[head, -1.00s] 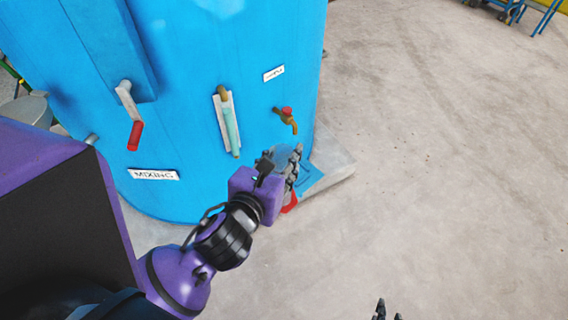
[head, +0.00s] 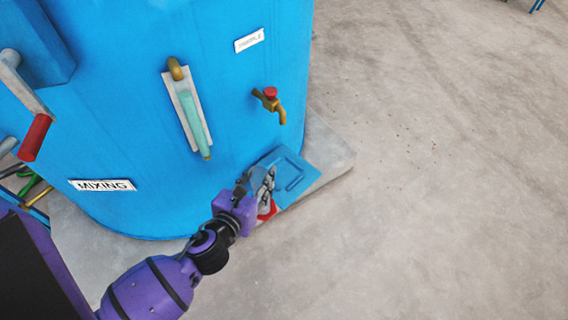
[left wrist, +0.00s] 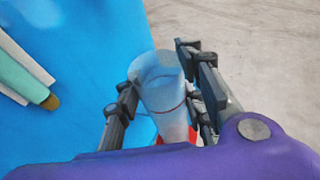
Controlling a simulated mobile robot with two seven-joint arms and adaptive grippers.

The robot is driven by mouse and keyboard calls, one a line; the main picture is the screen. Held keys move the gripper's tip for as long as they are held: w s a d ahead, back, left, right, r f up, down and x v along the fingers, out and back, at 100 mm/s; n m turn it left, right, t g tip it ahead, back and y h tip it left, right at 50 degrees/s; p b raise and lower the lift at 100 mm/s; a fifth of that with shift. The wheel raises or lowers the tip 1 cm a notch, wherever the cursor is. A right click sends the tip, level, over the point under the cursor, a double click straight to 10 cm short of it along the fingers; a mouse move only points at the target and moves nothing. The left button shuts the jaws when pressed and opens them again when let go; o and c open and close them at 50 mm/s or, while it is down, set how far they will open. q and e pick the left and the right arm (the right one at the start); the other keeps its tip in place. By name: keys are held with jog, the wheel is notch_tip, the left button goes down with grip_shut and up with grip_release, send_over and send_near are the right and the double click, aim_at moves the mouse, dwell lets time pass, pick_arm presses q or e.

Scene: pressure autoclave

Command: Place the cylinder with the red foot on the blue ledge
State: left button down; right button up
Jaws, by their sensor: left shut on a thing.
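A clear cylinder (left wrist: 162,92) with a red foot (left wrist: 192,136) is upright or nearly so between the fingers of my left gripper (left wrist: 158,78) in the left wrist view. In the head view my left gripper (head: 258,182) is shut on it, and the red foot (head: 267,210) shows below the fingers. The blue ledge (head: 294,180) juts from the base of the blue tank, just right of the gripper. The foot appears at the ledge's near left edge; I cannot tell whether it touches. My right gripper is out of view.
The blue tank (head: 130,130) fills the left. A brass tap with a red knob (head: 269,98) sticks out above the ledge. A sight tube (head: 190,112) and a red-handled lever (head: 34,136) are on the tank. The floor (head: 430,190) at right is clear.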

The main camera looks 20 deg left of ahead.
pick_arm(q)
jog(key=a+r+x, duration=0.1)
jog(key=x, duration=1.6)
jog(key=shift+w+d+r+b, duration=0.3)
jog(key=shift+w+d+b, duration=0.1)
jog(key=shift+d, duration=0.05)
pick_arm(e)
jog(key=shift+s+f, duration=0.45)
pick_arm(q)
jog(key=shift+f, duration=0.1)
jog(key=shift+f, duration=0.15)
jog(key=c, duration=1.2)
grip_release()
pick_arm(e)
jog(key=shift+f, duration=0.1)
pick_arm(q)
jog(key=shift+o, duration=0.2)
